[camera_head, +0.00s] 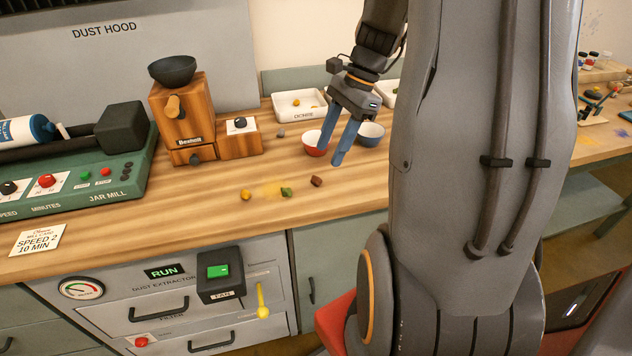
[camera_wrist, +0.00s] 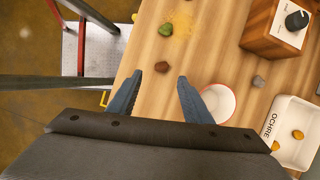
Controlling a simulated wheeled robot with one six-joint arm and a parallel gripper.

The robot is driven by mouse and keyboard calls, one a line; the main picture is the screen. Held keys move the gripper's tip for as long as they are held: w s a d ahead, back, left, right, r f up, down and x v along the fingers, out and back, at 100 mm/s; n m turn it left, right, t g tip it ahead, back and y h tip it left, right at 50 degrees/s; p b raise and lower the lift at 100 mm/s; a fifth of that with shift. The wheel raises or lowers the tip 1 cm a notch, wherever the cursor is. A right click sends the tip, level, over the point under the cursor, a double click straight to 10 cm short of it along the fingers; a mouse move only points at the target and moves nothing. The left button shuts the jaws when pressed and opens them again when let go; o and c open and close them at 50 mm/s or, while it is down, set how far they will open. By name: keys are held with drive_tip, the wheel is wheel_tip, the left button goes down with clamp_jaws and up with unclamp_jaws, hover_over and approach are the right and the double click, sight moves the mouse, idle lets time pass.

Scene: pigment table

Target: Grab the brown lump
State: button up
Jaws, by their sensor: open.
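The brown lump (camera_head: 316,181) is a small reddish-brown piece on the wooden table near its front edge, right of a green lump (camera_head: 286,192). It also shows in the wrist view (camera_wrist: 161,67), at the gap between my fingertips. My gripper (camera_head: 330,154) has blue fingers pointing down, spread apart and empty. In the head view the fingertips are above and beyond the lump, apart from it. In the wrist view my gripper (camera_wrist: 158,77) has one finger on each side of the lump's line.
A yellow lump (camera_head: 245,194) and a yellow powder patch lie left of the green lump. A red bowl (camera_head: 314,147) and a blue bowl (camera_head: 371,134) stand close to my fingers. A grey lump (camera_head: 281,133), a white labelled tray (camera_head: 290,117) and a wooden mill (camera_head: 186,112) are farther back.

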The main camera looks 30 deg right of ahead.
sight(320, 182)
drive_tip(key=shift+p+x, duration=0.95)
drive_tip(key=shift+x, duration=2.9)
drive_tip(key=shift+w, duration=0.15)
drive_tip(key=c, duration=1.1)
drive_tip(key=shift+c, duration=0.2)
drive_tip(key=shift+r, duration=0.15)
